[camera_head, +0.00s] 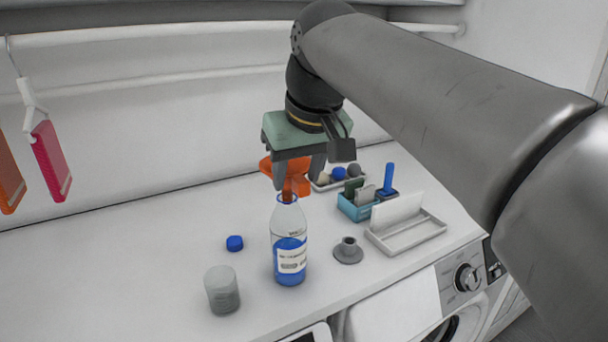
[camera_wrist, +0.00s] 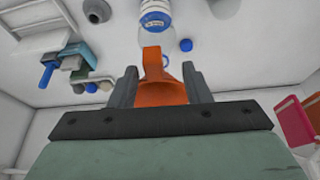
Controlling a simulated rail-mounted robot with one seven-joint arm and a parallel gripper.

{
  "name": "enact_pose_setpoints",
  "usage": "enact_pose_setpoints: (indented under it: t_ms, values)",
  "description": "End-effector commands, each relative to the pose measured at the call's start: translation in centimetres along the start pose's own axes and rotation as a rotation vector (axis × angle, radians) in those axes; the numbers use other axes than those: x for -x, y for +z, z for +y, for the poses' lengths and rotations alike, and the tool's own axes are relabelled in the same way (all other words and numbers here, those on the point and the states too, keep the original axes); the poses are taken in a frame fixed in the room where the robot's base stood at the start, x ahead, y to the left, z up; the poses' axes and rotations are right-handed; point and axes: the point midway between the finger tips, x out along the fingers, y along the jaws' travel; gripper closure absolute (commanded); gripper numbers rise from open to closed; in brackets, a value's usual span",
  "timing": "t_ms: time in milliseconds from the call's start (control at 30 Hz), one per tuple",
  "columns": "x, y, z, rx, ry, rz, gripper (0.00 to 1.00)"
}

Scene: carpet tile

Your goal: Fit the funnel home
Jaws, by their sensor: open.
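The orange funnel (camera_head: 268,167) is between the fingers of my gripper (camera_head: 298,176), above the clear bottle (camera_head: 286,222) with blue liquid and a white label. The funnel's narrow end meets the bottle's mouth; how deep it sits inside I cannot tell. The bottle stands upright on the counter. In the wrist view, the funnel (camera_wrist: 160,93) shows between the two spread fingers of my gripper (camera_wrist: 160,76), with gaps beside it. The bottle (camera_wrist: 155,25) is beyond it. My gripper is open around the funnel, and its body hides part of the funnel's rim.
On the white counter (camera_head: 130,270) stand a blue cap (camera_head: 235,243), a grey jar (camera_head: 222,290) and a grey flanged piece (camera_head: 348,251) close around the bottle. A blue caddy (camera_head: 357,208) and a white rack (camera_head: 408,238) are at right. Hangers (camera_head: 48,150) hang at left.

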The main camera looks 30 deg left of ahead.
Motion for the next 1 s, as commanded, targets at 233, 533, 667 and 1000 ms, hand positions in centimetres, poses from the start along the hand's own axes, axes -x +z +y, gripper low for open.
enact_pose_setpoints:
  t_ms: [233,533,667,1000]
  values:
    - [-1.9,0.0,0.2,-0.001,0.0,-0.003,0.56]
    - [-5.7,-0.2,0.6,-0.001,0.001,0.0,0.56]
    - [-6.1,-0.1,0.6,-0.001,0.001,0.0,0.56]
    - [-6.0,-0.2,0.6,-0.001,0.001,0.0,1.0]
